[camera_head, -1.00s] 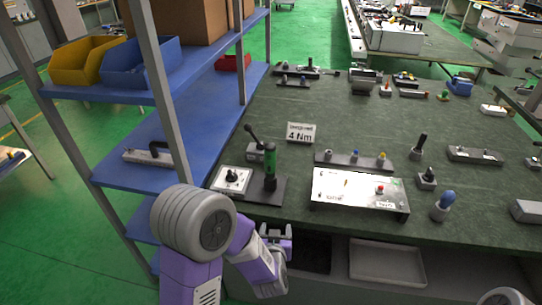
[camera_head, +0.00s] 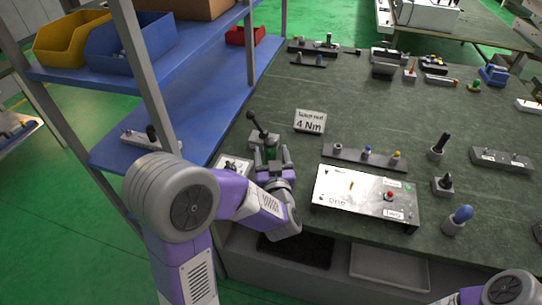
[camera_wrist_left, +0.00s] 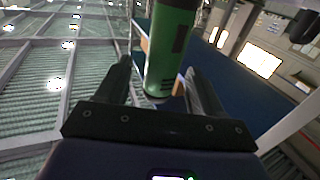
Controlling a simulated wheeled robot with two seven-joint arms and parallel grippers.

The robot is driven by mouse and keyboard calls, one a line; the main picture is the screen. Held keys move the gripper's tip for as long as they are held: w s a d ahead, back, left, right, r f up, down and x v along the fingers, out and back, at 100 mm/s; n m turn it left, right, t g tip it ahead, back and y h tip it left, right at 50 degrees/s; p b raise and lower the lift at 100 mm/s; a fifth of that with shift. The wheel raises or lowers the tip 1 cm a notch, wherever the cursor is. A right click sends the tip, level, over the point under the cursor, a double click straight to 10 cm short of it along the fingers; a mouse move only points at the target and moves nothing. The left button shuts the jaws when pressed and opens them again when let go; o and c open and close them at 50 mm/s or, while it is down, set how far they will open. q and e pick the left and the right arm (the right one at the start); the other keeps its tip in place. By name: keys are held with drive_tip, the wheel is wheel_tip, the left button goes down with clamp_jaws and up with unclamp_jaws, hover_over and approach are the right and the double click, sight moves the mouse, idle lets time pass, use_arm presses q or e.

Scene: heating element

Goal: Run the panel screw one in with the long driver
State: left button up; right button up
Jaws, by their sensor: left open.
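The white panel box (camera_head: 335,197), marked "one" and "two", lies at the front of the bench. A small gold screw (camera_head: 351,185) stands up from it near "one". My left gripper (camera_head: 271,155) is open at this green driver. In the left wrist view, the green driver body (camera_wrist_left: 172,50) stands between the spread fingers, with a gap at the sides. My right gripper is out of view.
A rack with small coloured pieces (camera_head: 340,153) lies behind the panel. Black-handled tools (camera_head: 440,145) and a blue-handled one (camera_head: 461,214) stand to its right. A blue shelf (camera_head: 200,90) rises at left.

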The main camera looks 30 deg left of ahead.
use_arm(q)
drive_tip(key=shift+b+x, duration=0.3)
drive_tip(key=shift+x, duration=1.65)
drive_tip(key=shift+s, duration=0.1)
clamp_jaws()
